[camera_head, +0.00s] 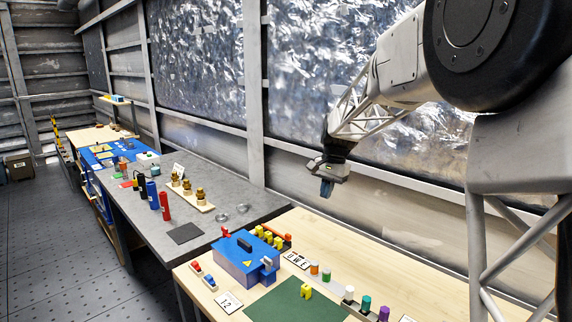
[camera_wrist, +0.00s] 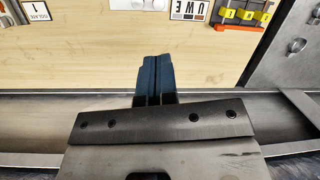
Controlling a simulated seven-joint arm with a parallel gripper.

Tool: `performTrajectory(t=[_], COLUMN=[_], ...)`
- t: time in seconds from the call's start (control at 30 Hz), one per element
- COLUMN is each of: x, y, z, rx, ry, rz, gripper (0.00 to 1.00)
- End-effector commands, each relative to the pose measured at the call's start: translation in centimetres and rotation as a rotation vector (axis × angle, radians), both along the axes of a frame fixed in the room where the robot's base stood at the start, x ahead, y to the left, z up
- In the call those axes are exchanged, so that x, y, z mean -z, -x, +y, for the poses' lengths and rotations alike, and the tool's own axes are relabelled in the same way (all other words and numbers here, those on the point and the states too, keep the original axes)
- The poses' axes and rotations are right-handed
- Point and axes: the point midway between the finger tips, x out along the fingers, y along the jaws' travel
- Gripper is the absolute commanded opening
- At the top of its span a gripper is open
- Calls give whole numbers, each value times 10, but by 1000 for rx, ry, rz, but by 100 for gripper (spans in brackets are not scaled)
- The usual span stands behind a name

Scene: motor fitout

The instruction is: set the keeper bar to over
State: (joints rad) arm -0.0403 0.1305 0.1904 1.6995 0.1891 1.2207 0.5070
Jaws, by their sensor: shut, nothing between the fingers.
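My gripper (camera_head: 327,188) is raised over the back of the wooden bench, beside the wall. Its dark blue fingers (camera_wrist: 153,80) are shut together and empty in the wrist view. An orange bar (camera_wrist: 236,27), which looks like the keeper bar, lies alongside a row of yellow blocks (camera_wrist: 243,14) at the top right of the wrist view. It appears beside the blocks, not across their tops. In the head view the yellow blocks (camera_head: 268,237) stand behind a blue box, with the orange bar (camera_head: 286,237) at their right end. My gripper is well apart from the bar.
The blue box (camera_head: 238,270) carries a black part on top. A lettered plate (camera_head: 297,261), coloured cylinders (camera_head: 326,275) and a green mat (camera_head: 290,303) are to its right. A grey bench (camera_head: 190,235) with red and blue cylinders adjoins on the left. Bare wood lies below my fingers.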

Motion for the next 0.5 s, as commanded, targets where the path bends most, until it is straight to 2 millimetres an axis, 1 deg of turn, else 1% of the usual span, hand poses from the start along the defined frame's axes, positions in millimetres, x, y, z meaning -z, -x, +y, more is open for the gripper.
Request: performTrajectory(t=[0.03, 0.2, 0.5], x=[-6, -20, -37], y=[13, 55, 129], z=[-3, -10, -23], rx=[-11, -53, -129], ry=[3, 17, 43], rz=[-11, -49, -111], gripper=[0, 0, 0])
